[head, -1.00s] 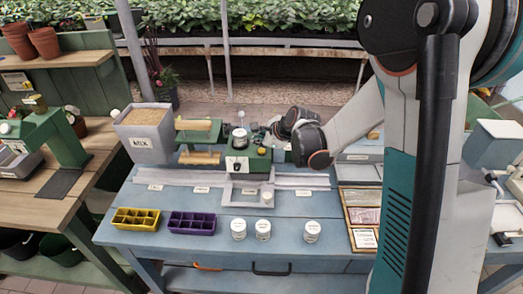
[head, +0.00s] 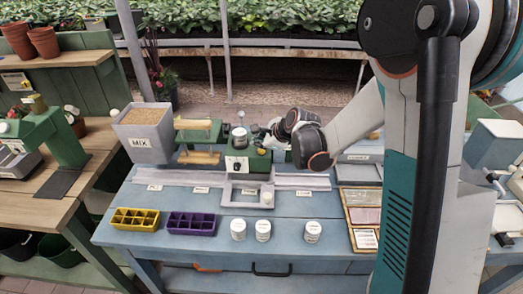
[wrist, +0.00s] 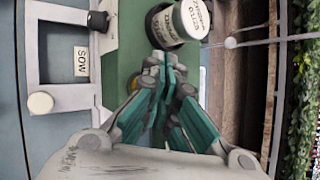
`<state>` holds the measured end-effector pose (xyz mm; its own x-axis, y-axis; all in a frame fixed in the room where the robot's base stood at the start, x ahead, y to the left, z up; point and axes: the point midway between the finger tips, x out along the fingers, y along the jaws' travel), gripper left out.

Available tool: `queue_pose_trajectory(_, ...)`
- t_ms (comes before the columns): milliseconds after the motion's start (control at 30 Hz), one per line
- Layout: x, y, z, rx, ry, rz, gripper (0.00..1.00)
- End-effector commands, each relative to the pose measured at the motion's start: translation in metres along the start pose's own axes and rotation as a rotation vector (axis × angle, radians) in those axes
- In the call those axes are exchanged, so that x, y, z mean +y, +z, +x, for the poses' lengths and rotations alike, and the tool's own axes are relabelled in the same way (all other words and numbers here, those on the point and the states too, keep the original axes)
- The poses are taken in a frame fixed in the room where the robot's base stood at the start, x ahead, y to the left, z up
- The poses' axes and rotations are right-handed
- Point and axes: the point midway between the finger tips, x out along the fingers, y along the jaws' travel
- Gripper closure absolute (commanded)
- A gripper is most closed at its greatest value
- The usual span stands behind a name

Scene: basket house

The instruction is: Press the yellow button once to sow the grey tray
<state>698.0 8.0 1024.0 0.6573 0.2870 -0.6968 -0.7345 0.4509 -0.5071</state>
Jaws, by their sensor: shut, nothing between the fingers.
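My gripper (wrist: 168,62) is shut and empty, over the machine's top beside a labelled white-lidded jar (wrist: 190,20). I cannot tell whether it touches the button. A grey open frame (wrist: 62,98) sits in front of the machine. I cannot make out a grey tray in it.
Yellow (head: 135,219) and purple (head: 191,223) cell trays and several white jars (head: 238,229) stand along the bench front. A grey MIX bin (head: 144,133) stands left of the machine. Another green machine (head: 48,138) is on the wooden table at left.

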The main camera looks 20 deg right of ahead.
Motion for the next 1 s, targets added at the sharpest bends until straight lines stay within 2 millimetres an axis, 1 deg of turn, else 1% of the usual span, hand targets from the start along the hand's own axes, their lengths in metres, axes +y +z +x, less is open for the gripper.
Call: queue_pose_trajectory(1000, 0.0057, -0.0057, 0.0078, 0.0, 0.0, 0.0, 1.0)
